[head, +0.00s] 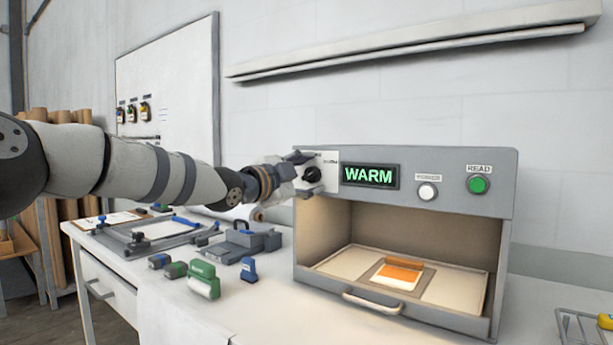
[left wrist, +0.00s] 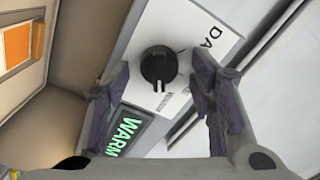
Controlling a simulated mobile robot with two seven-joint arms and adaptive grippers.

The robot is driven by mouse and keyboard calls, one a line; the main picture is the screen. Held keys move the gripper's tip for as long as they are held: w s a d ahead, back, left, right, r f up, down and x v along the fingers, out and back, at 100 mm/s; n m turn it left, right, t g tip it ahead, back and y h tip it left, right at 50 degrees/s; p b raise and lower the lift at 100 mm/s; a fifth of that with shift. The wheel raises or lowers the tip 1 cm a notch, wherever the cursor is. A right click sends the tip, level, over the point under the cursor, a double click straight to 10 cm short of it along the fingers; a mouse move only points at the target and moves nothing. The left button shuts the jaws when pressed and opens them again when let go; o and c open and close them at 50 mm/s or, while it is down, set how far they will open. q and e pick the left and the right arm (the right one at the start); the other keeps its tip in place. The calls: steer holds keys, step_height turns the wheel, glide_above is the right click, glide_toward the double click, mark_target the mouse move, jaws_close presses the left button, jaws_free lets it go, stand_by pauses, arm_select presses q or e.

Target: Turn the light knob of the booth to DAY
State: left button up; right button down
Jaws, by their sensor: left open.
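The grey booth (head: 450,161) stands on the bench at the right, and its display (head: 369,176) reads WARM in green. The light knob (head: 312,174) is a black round knob on a white label plate at the booth's upper left. My left gripper (head: 308,174) is at this knob in the head view. In the left wrist view the knob (left wrist: 158,66) sits between the two open fingers, with a gap on each side. Letters of a word starting "DA" show on the plate (left wrist: 212,40). My right gripper is not in view.
A white button (head: 427,192) and a green READ button (head: 478,185) are right of the display. An orange sample (head: 398,273) lies on the tray inside the booth. A shelf (head: 420,46) hangs above.

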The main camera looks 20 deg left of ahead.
arm_select(q)
steer(key=c, duration=1.1)
